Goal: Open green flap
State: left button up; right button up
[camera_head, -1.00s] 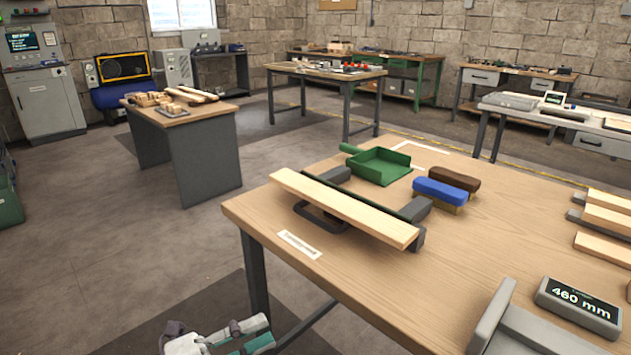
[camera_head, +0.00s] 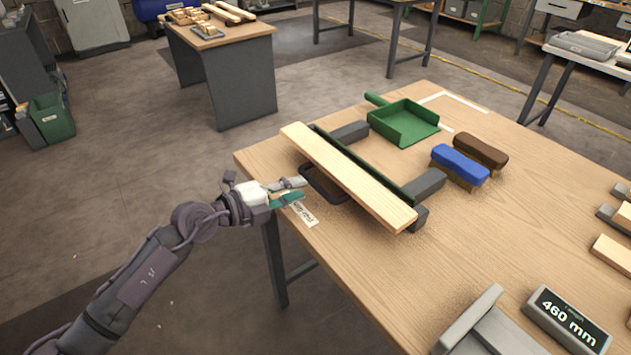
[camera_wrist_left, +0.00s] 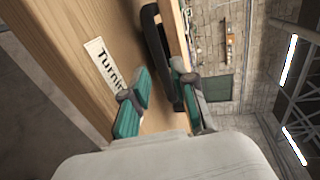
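A long wooden board (camera_head: 345,177) lies across a fixture on the workbench. A narrow green strip (camera_head: 370,169), which looks like the flap, runs along the board's far side and is mostly hidden by it. A dark rounded loop (camera_head: 325,187) sticks out under the board's near side. My left gripper (camera_head: 297,191) is at the bench's left edge, just short of the loop, above a paper label (camera_head: 305,214). In the left wrist view its green-padded fingers (camera_wrist_left: 161,88) are apart and empty, with the dark loop (camera_wrist_left: 153,40) beyond them. My right gripper is not in view.
A green dustpan (camera_head: 404,123), a blue brush (camera_head: 459,165) and a brown brush (camera_head: 481,151) lie behind the fixture. A display reading 460 mm (camera_head: 567,318) stands at the front right. The bench middle, right of the board, is clear.

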aim_at(311, 184)
pick_arm(q)
jog(key=x, duration=0.5)
jog(key=shift+w+d, duration=0.15)
jog(key=shift+d, duration=0.1)
grip_shut()
